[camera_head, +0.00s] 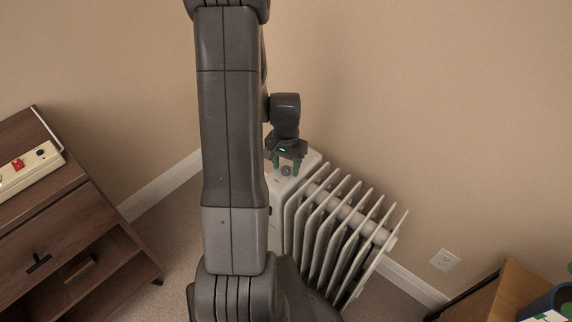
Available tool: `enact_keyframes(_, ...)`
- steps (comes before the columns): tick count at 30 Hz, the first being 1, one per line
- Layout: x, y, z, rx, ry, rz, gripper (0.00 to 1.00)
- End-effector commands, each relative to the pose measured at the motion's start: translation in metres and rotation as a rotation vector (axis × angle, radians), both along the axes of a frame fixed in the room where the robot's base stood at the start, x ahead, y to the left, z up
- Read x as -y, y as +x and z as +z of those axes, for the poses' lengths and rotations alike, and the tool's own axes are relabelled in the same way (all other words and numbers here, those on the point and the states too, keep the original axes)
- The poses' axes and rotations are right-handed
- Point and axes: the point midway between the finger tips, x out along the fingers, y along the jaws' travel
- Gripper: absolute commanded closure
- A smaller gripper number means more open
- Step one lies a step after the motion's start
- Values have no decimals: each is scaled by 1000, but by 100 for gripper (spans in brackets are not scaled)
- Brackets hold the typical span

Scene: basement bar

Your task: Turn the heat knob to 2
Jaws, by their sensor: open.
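A white finned heater (340,225) stands on the floor near the wall, in the middle of the head view. A small round grey knob (286,170) shows on the top of its control end. My gripper (284,167) points down over that end, with its green-tipped fingers apart on either side of the knob. I cannot tell whether the fingers touch the knob. The knob's markings are too small to read. My arm hides the left part of the heater's control end.
A dark wooden cabinet (75,215) with a power strip (28,168) on top stands at the left. A wooden table (505,292) with a blue pot (552,303) is at the lower right. A wall outlet (444,260) is behind the heater, at right.

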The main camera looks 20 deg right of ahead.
Motion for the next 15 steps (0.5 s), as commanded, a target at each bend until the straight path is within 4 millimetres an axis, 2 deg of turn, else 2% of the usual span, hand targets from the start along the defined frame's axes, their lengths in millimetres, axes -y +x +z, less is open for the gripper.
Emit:
enact_keyframes(5,0,1,12,2,-1,0,51)
enact_keyframes(8,0,1,29,4,-1,0,51)
enact_keyframes(15,0,1,86,5,-2,0,51)
